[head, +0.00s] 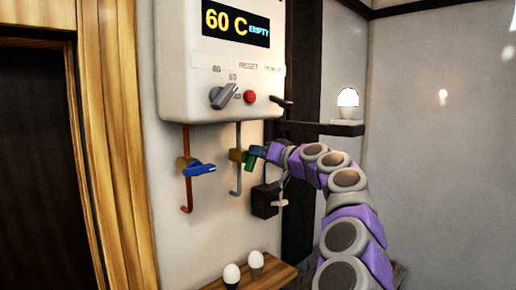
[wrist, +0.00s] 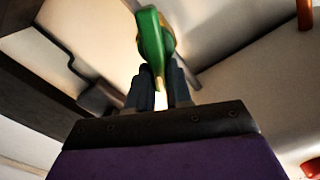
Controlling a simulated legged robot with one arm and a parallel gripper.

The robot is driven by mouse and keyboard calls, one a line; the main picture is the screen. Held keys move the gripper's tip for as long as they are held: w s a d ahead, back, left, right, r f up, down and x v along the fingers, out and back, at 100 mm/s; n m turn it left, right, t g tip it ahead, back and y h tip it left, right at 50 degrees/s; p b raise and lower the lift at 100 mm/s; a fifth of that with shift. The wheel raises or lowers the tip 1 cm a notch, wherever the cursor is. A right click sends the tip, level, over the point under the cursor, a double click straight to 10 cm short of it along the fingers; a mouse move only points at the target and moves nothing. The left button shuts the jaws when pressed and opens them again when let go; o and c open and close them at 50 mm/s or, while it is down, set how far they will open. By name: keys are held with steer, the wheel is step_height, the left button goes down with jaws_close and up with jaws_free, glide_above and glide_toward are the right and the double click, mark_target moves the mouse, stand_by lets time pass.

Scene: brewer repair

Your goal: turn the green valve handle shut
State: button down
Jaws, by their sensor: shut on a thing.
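The green valve handle (head: 249,160) sits on a brass valve body (head: 236,155) on the grey pipe (head: 239,180) under the white brewer box. My gripper (head: 258,152) is at the handle, reaching in from the right. In the wrist view, the green handle (wrist: 152,45) stands at the tips of my gripper (wrist: 158,82), and its lower end lies between the two dark fingers. The fingers are shut on it. In the head view the handle hangs tilted slightly downward, partly hidden by the fingers.
A blue valve handle (head: 199,169) is on the copper pipe (head: 187,195) to the left. The brewer box (head: 180,60) above has a grey knob, a red button and a display reading 60 C EMPTY. A dark shelf (head: 320,129) is behind my arm. Two white egg-shaped things stand on a wooden shelf (head: 262,278) below.

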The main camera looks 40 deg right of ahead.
steer(key=shift+d+f+m+p, duration=0.3)
steer(key=shift+m+p, duration=0.7)
steer(key=shift+m, duration=1.05)
steer(key=shift+d+f+m+p, duration=0.15)
steer(key=shift+f+m+p, duration=0.3)
steer(key=shift+m+p, duration=1.15)
steer(key=shift+d+f+m+p, duration=0.25)
steer(key=shift+f+m+p, duration=0.15)
steer(key=shift+m, duration=2.15)
steer(key=c, duration=1.4)
jaws_free()
steer(key=o, duration=0.4)
steer(key=shift+w+d+f, duration=0.1)
steer(key=shift+w+d, duration=0.05)
steer(key=shift+d, duration=0.1)
steer(key=shift+c, duration=0.2)
steer(key=shift+s, duration=0.2)
